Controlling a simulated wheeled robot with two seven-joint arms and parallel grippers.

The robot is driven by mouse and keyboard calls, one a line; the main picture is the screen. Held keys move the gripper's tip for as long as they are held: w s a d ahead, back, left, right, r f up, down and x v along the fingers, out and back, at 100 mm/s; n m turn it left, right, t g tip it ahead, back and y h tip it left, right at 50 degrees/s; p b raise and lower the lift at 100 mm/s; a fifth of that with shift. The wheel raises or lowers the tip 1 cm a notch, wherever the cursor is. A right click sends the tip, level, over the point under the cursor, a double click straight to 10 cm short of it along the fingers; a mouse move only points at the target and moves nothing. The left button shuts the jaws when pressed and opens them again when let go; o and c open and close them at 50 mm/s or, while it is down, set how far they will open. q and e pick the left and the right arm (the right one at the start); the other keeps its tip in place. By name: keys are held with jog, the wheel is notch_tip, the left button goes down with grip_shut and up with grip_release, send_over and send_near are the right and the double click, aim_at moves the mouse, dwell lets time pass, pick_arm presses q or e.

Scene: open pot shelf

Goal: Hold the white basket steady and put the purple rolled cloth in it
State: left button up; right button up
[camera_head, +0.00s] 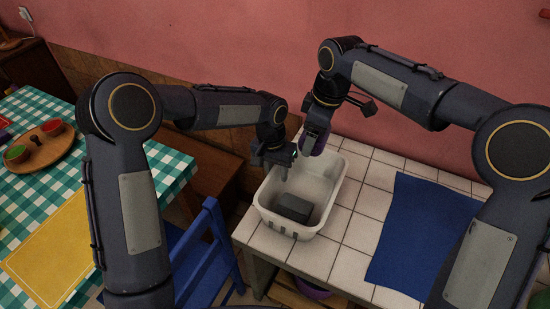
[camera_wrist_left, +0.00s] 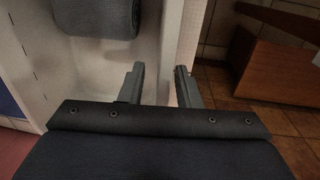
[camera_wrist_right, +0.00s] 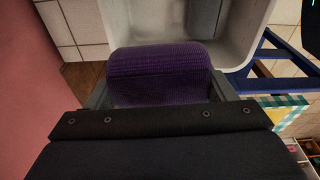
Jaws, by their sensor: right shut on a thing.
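The white basket (camera_head: 275,222) stands at the left end of the white tiled counter. My left gripper (camera_head: 285,172) is at its left rim. In the left wrist view its fingers (camera_wrist_left: 160,88) are apart, with the pale basket wall (camera_wrist_left: 157,55) at the gap; I cannot tell whether they touch it. My right gripper (camera_head: 312,140) is shut on the purple rolled cloth (camera_head: 308,145) above the basket's far end. In the right wrist view the cloth (camera_wrist_right: 158,75) lies across between the fingers, with the basket (camera_wrist_right: 120,20) beyond it.
A dark grey roll (camera_head: 294,207) lies in the near part of the basket. A blue cloth (camera_head: 415,225) lies on the counter to the right. A blue chair (camera_head: 205,250) and a green checked table (camera_head: 50,180) are at the left. The pink wall is behind.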

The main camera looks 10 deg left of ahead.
pick_arm(q)
jog(key=shift+d+f, duration=0.1)
jog(key=shift+f, duration=0.65)
jog(key=shift+c, duration=0.4)
grip_shut()
